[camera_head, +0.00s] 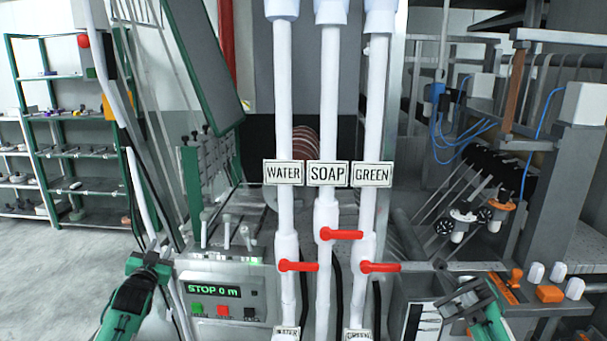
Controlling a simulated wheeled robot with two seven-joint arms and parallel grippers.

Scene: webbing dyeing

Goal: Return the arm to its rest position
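My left gripper (150,262) is at the lower left, at the end of a green and dark arm. It is in front of the left side of the control panel and looks empty. My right gripper (462,298) is at the lower right, right of the pipes and in front of the machine. No held object shows in it. Both are small in view, and I cannot tell how far their fingers are apart. Neither gripper appears to touch the red valve handles.
Three white pipes labelled WATER (284,172), SOAP (328,173) and GREEN (372,174) stand in the middle, with red handles (298,266) jutting right. A control panel (222,297) reads STOP 0 m. Machinery fills the right; green shelves (75,153) and open floor lie left.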

